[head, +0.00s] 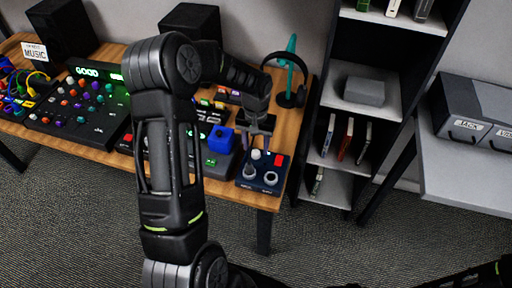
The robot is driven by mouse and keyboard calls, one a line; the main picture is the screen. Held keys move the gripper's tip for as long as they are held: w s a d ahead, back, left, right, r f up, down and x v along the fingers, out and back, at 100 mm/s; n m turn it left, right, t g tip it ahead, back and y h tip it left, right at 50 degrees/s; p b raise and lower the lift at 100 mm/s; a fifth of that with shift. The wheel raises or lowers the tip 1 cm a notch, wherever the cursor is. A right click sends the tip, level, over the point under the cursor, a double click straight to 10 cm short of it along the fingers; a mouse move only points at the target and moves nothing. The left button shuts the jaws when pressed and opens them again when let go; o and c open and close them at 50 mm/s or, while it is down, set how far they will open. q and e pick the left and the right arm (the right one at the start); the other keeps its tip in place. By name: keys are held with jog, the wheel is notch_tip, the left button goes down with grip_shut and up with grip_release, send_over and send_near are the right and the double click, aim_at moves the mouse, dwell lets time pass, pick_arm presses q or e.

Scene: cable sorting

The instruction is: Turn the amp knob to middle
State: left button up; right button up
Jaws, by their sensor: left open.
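A small dark blue box with knobs (259,185), which looks like the amp, sits at the right front corner of the wooden desk. It has a pale knob (256,154), a red part (279,160) and two silver-ringed knobs (249,172) along its front. My left gripper (257,146) is open and points down over the back of this box, close to the pale knob. I cannot tell whether it touches the knob. The knobs' settings are too small to read. My right gripper is out of view.
A blue cube-shaped item (221,139) stands just left of the box. A headphone stand (291,70) rises behind it. A mixer with coloured knobs (82,122) and dark speakers (62,28) fill the left side. A black shelf (332,89) stands right of the desk (226,186).

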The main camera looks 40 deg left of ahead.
aim_at(256, 154)
pick_arm(q)
jog(key=shift+f, duration=1.2)
grip_shut()
